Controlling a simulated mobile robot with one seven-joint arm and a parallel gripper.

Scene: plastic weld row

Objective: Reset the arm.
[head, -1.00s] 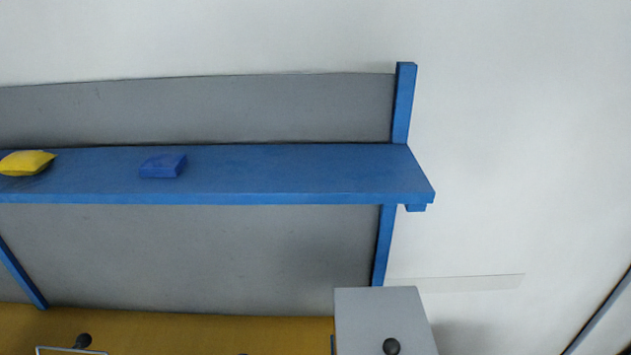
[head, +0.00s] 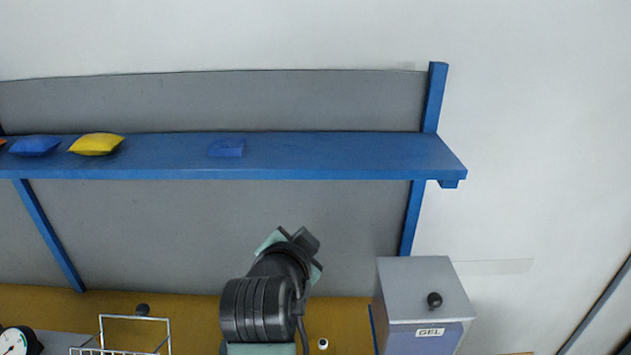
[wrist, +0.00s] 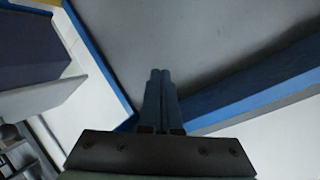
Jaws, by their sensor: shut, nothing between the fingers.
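My arm rises at the bottom middle of the head view, in front of the grey back panel and below the blue shelf. In the wrist view my gripper (wrist: 160,78) has its two fingers side by side and touching, with nothing held. The fingers point toward the grey panel (wrist: 190,40). The blue shelf edge (wrist: 250,98) runs on the right of the wrist view, apart from the fingers. In the head view the fingers themselves are not clearly seen.
The blue shelf (head: 330,158) bears a yellow bag (head: 97,144), a blue bag (head: 35,146) and a flat blue block (head: 226,148). A grey box marked GEL (head: 425,285) stands right of my arm. A wire basket (head: 135,319) and a dial gauge (head: 15,342) are lower left.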

